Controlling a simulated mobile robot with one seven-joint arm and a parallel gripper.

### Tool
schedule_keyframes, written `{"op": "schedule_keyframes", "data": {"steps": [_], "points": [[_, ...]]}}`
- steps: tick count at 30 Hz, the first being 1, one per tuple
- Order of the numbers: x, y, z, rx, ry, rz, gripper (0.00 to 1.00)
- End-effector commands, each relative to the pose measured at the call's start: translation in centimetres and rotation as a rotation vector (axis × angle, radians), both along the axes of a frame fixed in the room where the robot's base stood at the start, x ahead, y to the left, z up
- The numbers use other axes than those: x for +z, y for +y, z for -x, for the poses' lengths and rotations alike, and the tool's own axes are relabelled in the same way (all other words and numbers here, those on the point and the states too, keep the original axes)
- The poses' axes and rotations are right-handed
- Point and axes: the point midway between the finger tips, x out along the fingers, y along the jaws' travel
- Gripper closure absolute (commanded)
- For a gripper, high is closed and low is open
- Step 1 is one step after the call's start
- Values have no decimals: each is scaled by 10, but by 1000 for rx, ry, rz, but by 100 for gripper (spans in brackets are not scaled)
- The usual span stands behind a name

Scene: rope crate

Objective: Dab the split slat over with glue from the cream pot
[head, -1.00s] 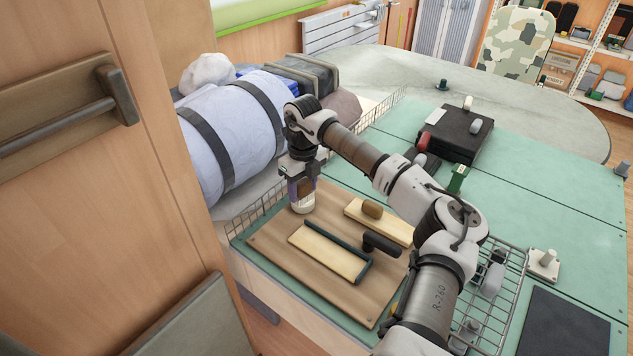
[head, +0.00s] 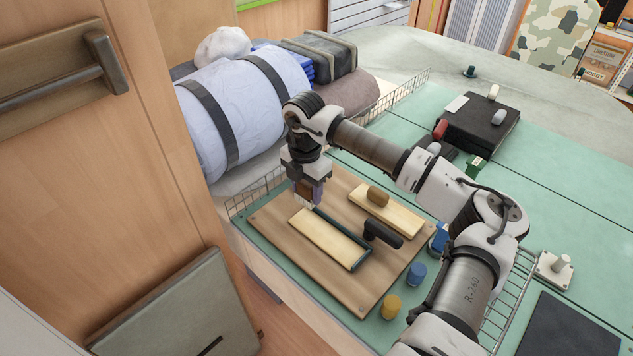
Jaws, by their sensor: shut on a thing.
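My gripper (head: 308,197) is shut on a brown-handled thing (head: 304,187) that looks like a brush, with a pale tip. It is just above the far left end of a pale slat (head: 330,239) on the wooden board (head: 283,240). Whether the tip touches the slat, I cannot tell. A dark green edge runs along the slat's far side and right end. A second pale slat (head: 400,218) lies behind, with a brown block (head: 378,196) on it. No split can be made out on either slat. No cream pot is clearly visible; my gripper may hide it.
A black-handled tool (head: 382,234) stands by the near slat. A yellow pot (head: 391,307) and a blue pot (head: 415,273) stand off the board's right side. A wrapped roll (head: 240,110) lies behind my gripper. The green mat at right has free room.

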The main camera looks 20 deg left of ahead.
Motion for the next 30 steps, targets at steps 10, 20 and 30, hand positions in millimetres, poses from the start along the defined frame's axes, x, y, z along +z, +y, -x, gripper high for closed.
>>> {"op": "schedule_keyframes", "data": {"steps": [10, 20, 30], "points": [[0, 1, 3, -37, 0, 0, 70], [-12, 1, 3, -36, 0, 0, 70], [-53, 1, 3, -36, -1, 0, 70]]}}
